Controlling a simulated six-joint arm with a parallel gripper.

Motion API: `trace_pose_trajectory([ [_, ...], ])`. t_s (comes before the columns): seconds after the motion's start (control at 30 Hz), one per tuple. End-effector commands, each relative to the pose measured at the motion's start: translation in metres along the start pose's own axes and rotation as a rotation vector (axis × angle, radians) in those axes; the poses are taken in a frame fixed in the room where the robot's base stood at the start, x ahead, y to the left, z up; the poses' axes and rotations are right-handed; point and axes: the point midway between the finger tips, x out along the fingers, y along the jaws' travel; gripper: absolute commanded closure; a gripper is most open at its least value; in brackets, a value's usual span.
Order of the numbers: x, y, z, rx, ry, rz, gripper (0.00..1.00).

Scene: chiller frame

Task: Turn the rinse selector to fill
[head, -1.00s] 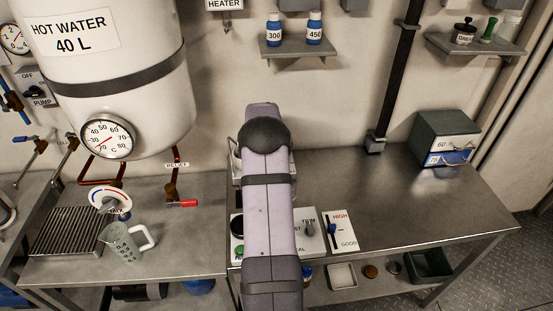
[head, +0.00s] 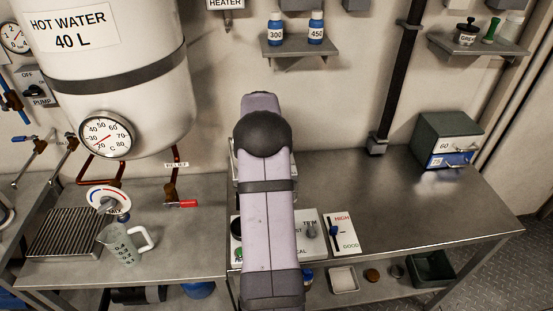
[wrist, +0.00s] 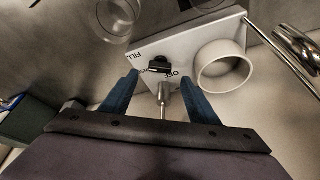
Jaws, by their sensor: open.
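The rinse selector is a black knob (wrist: 160,65) on a pale panel (wrist: 200,42) in the wrist view. FILL is printed to the knob's left and OFF close to its lower right. Which mark the knob points to is not clear. My gripper (wrist: 161,77) is open, with one blue finger to each side of the knob and clear space between. No contact with the knob shows. In the head view my arm hides the selector and the gripper.
In the wrist view, a pale ring (wrist: 224,65) stands right of the knob, with metal tubes (wrist: 292,45) beyond it. A clear round vessel (wrist: 117,18) is at upper left.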

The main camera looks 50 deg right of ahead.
Motion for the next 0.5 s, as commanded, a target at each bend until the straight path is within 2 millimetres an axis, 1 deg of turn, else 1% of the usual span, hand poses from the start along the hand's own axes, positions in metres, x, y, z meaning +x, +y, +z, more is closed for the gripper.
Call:
trace_pose_trajectory([
  [0.1, -0.012, -0.001, 0.000, 0.000, 0.001, -0.001, 0.45],
  [0.2, -0.017, 0.000, 0.001, 0.000, -0.001, 0.000, 0.45],
  [0.5, -0.020, 0.000, 0.000, 0.001, -0.001, 0.000, 0.45],
])
